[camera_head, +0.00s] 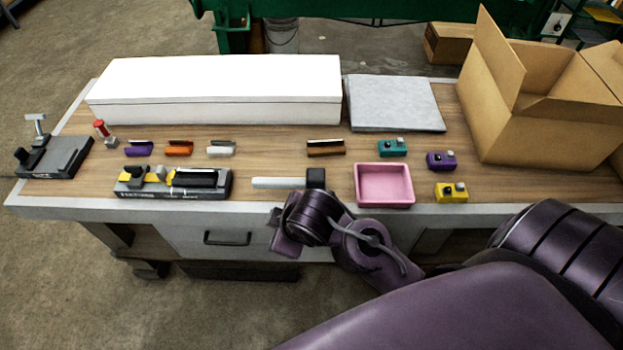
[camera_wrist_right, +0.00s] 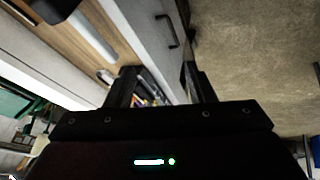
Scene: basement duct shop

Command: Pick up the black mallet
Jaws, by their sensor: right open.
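The black mallet lies on the wooden workbench (camera_head: 270,155) near its front edge. Its black head (camera_head: 316,178) is on the right and its pale handle (camera_head: 280,183) points left. In the right wrist view the dark head (camera_wrist_right: 55,9) and the light handle (camera_wrist_right: 92,36) show at the upper left. My right gripper (camera_wrist_right: 163,86) is open and empty; its two dark fingers are apart, with the bench front beyond them. In the head view my right arm ends just in front of the mallet, and its fingers are hidden there. My left gripper is not in view.
A pink tray (camera_head: 359,198) stands right of the mallet, and a grey fixture (camera_head: 205,191) with yellow and black parts stands left. Behind are small coloured blocks, a long white box (camera_head: 220,85) and an open cardboard box (camera_head: 530,132). A drawer handle (camera_head: 227,240) sticks out below.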

